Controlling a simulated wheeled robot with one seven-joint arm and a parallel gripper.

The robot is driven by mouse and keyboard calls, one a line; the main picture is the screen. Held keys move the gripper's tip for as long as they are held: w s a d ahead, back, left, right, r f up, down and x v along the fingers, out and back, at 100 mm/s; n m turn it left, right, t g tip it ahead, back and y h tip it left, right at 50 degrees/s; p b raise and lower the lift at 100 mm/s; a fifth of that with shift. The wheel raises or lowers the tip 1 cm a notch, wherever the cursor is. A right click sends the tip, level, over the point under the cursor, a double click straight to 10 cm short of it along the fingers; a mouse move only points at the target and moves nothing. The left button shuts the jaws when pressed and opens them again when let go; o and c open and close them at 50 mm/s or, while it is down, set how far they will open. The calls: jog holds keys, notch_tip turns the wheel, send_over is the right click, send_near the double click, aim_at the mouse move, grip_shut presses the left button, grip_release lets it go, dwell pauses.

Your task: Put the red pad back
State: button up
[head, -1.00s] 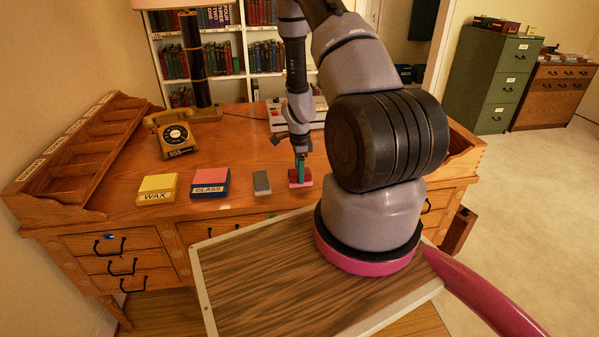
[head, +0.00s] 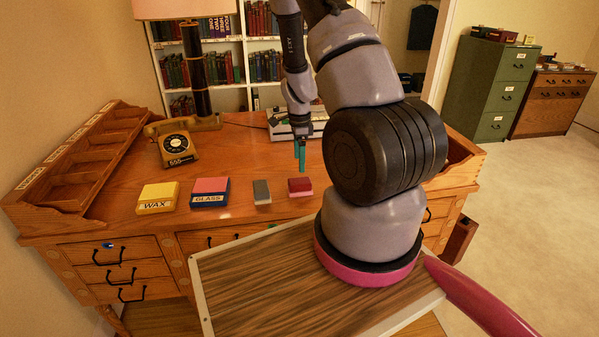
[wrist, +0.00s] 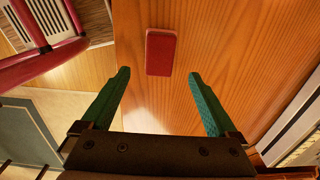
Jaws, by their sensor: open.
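The red pad (head: 300,187) lies on the desk at the right end of a row of blocks, with a dark red top and a paler pink lower part. It also shows in the wrist view (wrist: 161,52), lying alone on the bare wood beyond the fingertips. My gripper (head: 301,168) is above the desk, just behind and over the pad and apart from it. In the wrist view my gripper (wrist: 159,73) has its two green fingers spread wide with nothing between them.
A grey block (head: 261,192), a pink-and-blue GLASS block (head: 210,191) and a yellow WAX block (head: 157,197) lie to the pad's left. A telephone (head: 178,147), a lamp (head: 195,75) and a labelled compartment rack (head: 95,160) stand farther left. A pale typewriter-like machine (head: 285,125) stands behind.

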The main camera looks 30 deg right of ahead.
jog(key=s+a+r+n+t+y, duration=0.1)
jog(key=a+r+n+t, duration=0.2)
jog(key=r, duration=0.9)
jog(key=s+a+r+n+y, duration=0.1)
jog(key=a+r+n, duration=0.35)
jog(key=r, duration=0.85)
jog(key=s+a+r+n+t, duration=0.2)
jog(key=s+r+n, duration=0.3)
jog(key=s+r, duration=0.3)
jog(key=s+a+r+n+t, duration=0.2)
jog(key=s+a+r+n, duration=0.1)
jog(key=s+r, duration=0.5)
jog(key=shift+s+a+r+n, duration=0.2)
jog(key=shift+s+a+n, duration=0.15)
jog(key=shift+s+n, duration=0.5)
